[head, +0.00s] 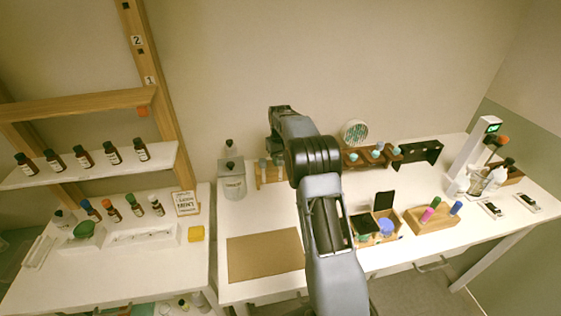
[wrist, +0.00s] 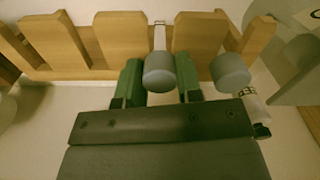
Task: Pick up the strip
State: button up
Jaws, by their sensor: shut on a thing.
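A thin white strip (wrist: 160,36) stands upright in a gap of a slotted wooden rack (wrist: 118,38) in the wrist view. Its near end carries a grey round cap (wrist: 160,73). My gripper (wrist: 160,82) has its two green fingers on either side of this cap, shut on it. The strip still sits between the rack's slats. A second grey cap (wrist: 230,72) is just right of the right finger. In the head view the rack (head: 268,180) stands on the white table, partly hidden by my arm. My fingertips cannot be made out there.
A grey canister (head: 232,184) stands left of the rack. A brown mat (head: 262,258) lies in front on the white table. Wooden boxes with coloured caps (head: 376,226) and small racks are to the right. Shelves of dark bottles (head: 83,157) are at the left.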

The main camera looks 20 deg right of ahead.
jog(key=shift+r, duration=0.15)
notch_tip(320, 180, up, 18)
jog(key=p, duration=0.1)
dwell(0.5)
dwell(0.3)
